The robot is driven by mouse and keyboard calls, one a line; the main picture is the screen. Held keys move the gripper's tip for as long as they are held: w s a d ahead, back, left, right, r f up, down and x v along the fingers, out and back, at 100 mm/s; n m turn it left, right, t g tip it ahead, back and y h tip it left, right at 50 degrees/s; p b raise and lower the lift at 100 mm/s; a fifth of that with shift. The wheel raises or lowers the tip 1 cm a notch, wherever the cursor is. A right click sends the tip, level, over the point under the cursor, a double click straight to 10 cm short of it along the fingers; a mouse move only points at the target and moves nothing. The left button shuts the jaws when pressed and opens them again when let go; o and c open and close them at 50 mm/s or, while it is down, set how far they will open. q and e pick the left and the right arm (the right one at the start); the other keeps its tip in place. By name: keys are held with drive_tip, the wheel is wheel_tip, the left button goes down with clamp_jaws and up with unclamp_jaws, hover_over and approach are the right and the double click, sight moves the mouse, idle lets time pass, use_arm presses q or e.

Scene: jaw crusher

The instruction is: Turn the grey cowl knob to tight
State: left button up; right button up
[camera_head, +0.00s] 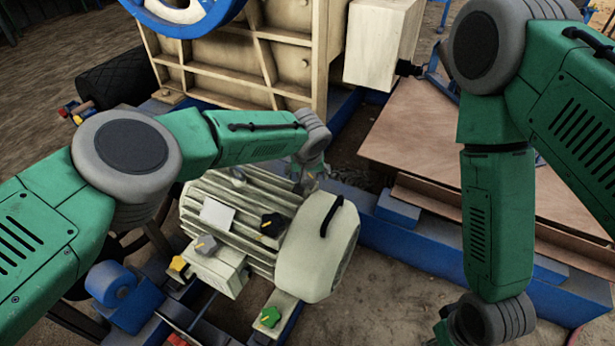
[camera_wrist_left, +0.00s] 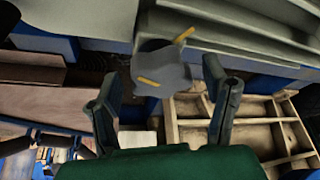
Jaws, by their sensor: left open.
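A grey knob (camera_wrist_left: 165,72) with a yellow mark on its face shows in the left wrist view, on the far side of the pale ribbed motor (camera_head: 245,215). My left gripper (camera_wrist_left: 162,80) is open, with one finger on each side of that knob; I cannot tell whether either finger touches it. A second yellow strip shows just above the knob. In the head view my left gripper (camera_head: 307,181) is small, at the motor's back edge, and largely hides this knob. My right arm hangs at the right, with its fingers outside the frame.
On the motor's near side are a black knob (camera_head: 272,225), another grey knob (camera_head: 206,244), a yellow knob (camera_head: 178,264) and a green knob (camera_head: 270,317). The rounded cowl (camera_head: 320,245) has a black handle. The ribbed crusher body (camera_head: 240,60) stands behind, and blue rails border the motor.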

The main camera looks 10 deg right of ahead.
use_arm(q)
drive_tip(key=c, duration=1.2)
drive_tip(key=shift+o, duration=0.2)
drive_tip(key=shift+m, duration=0.3)
drive_tip(key=m+h, duration=0.1)
drive_tip(key=m, duration=0.1)
drive_tip(key=m+h, duration=0.1)
drive_tip(key=m, duration=0.2)
drive_tip(key=shift+a+m+g, duration=0.15)
drive_tip(key=shift+m+g, duration=0.15)
drive_tip(key=shift+g, duration=0.1)
drive_tip(key=m+g+h, duration=0.1)
drive_tip(key=m, duration=0.2)
drive_tip(key=shift+w+m+g+h, duration=0.15)
drive_tip(key=shift+m+g+h, duration=0.25)
drive_tip(key=shift+m, duration=1.1)
drive_tip(key=shift+r, duration=0.1)
